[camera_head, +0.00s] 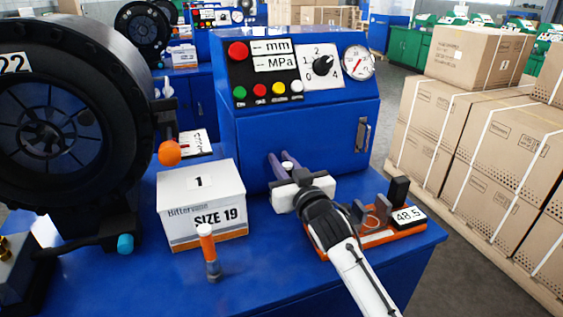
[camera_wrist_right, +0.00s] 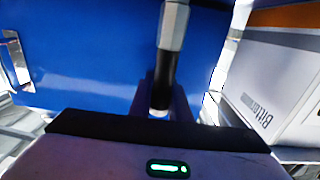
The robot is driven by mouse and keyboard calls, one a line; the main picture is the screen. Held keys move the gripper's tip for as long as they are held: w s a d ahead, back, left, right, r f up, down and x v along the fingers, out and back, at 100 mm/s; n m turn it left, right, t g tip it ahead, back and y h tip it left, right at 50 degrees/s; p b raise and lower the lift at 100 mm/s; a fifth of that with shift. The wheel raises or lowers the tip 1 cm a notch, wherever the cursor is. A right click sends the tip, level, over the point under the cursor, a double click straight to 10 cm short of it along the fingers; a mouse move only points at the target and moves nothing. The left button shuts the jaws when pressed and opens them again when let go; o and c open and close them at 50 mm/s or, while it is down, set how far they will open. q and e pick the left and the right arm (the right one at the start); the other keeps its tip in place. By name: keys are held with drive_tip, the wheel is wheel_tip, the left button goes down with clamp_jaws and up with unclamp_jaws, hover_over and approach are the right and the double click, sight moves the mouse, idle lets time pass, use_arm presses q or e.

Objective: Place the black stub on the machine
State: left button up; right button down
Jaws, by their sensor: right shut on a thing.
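My right gripper (camera_head: 281,160) is in front of the blue control cabinet, above the table. In the right wrist view its dark fingers (camera_wrist_right: 162,95) are shut on a slim black stub (camera_wrist_right: 162,70). The stub has a pale grey metal end and a small whitish tip; its middle is partly hidden between the fingers. In the head view only a pale bit of it shows between the fingers. The machine (camera_head: 125,110), a big black ring-shaped crimper marked 22, stands at the left with an orange ball handle. My left gripper is not in view.
A white box (camera_head: 200,205) marked SIZE 19 stands left of my right gripper. An orange-and-grey fitting (camera_head: 208,250) stands upright before it. An orange tray (camera_head: 380,238) with dark blocks and a 48.5 display lies right. The cabinet (camera_head: 300,130) rises behind. The front table is mostly clear.

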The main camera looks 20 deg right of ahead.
drive_tip(key=c, duration=1.6)
unclamp_jaws()
drive_tip(key=shift+c, duration=0.2)
drive_tip(key=shift+r, duration=0.1)
drive_tip(key=s, duration=1.2)
drive_tip(key=shift+d, duration=0.2)
